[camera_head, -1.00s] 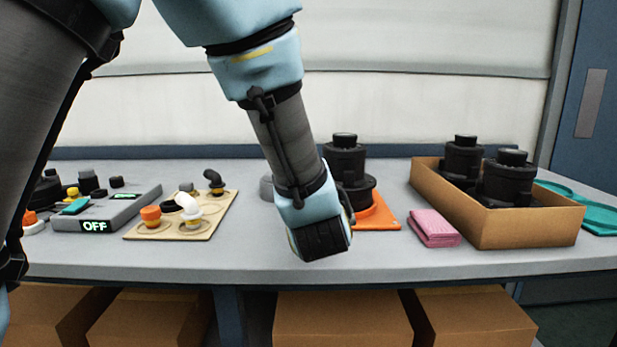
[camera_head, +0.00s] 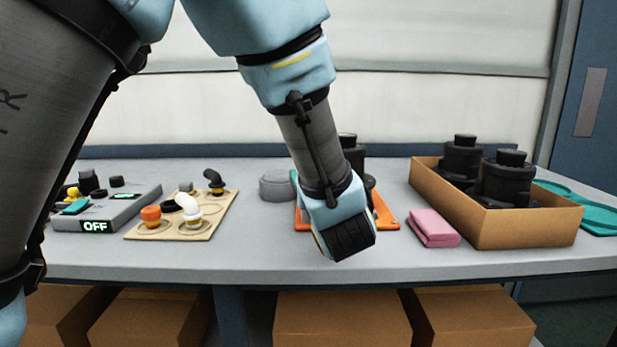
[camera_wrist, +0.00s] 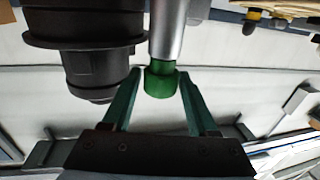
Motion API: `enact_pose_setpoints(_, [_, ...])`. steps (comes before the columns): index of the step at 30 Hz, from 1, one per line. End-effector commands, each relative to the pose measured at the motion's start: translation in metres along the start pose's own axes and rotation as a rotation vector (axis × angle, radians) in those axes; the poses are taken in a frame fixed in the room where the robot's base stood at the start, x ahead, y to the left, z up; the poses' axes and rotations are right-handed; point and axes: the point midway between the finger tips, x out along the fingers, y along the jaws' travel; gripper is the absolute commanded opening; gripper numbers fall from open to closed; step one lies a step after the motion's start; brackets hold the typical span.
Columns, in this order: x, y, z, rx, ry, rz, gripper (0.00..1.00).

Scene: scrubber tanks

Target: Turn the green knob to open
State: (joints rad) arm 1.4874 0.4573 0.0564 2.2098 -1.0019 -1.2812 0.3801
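The green knob (camera_wrist: 160,82) shows in the wrist view, at the end of a grey metal cylinder (camera_wrist: 167,35). My gripper (camera_wrist: 161,76) is open, with one teal finger on each side of the knob. Gaps show between the knob and both fingers, and no contact is visible. A black tank (camera_wrist: 85,45) is close to the left finger in this view. In the head view my wrist hides the knob and most of my fingers. A black tank (camera_head: 352,152) stands partly hidden behind my arm, at the orange tray (camera_head: 386,217).
A brown box (camera_head: 520,232) with black tanks stands at right, beside pink cloths (camera_head: 434,228). A wooden board (camera_head: 212,222) with fittings and a grey control box (camera_head: 140,207) reading "OFF" are at left. A grey round part (camera_head: 277,187) sits behind my wrist. The table's front is clear.

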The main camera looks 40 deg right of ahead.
Motion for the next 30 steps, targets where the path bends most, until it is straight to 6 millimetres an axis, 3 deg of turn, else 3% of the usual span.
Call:
enact_pose_setpoints(4, [0.0, 0.0, 0.001, 0.0, -0.001, 0.0, 0.76])
enact_pose_setpoints(14, [-0.006, 0.0, 0.001, 0.001, -0.002, 0.001, 0.76])
enact_pose_setpoints(30, [-0.097, 0.001, 0.001, 0.0, -0.001, 0.003, 0.76])
